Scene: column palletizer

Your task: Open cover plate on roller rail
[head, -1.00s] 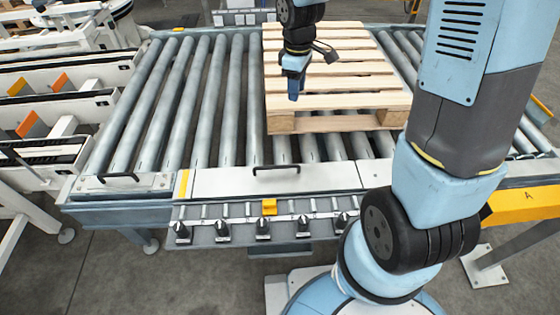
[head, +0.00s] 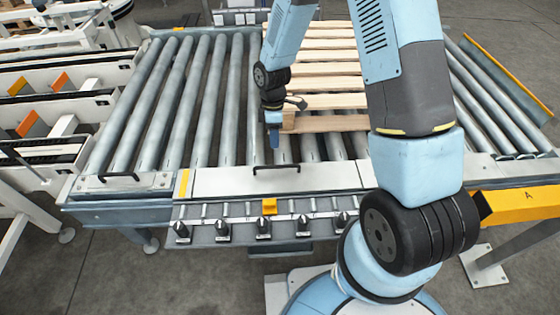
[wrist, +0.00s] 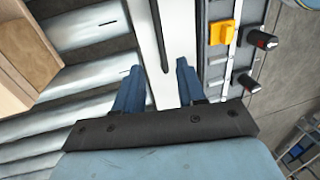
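The cover plate (head: 225,182) is a pale flat panel along the front edge of the roller rail, with a black bar handle (head: 276,167). It lies flat. My gripper (head: 273,141) points down just behind and above the handle in the head view, apart from it. In the wrist view my gripper (wrist: 158,64) is open and empty, its two blue fingers spread. The cover plate (wrist: 143,30) runs between them, and its handle (wrist: 158,38) shows as a thin dark bar ahead of the gap.
Steel rollers (head: 205,95) lie behind the plate, with a wooden pallet (head: 335,124) on them, partly hidden by my arm. A shorter panel with its own handle (head: 119,177) sits to the left. Below the plate is a strip with black knobs and a yellow block (head: 269,206).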

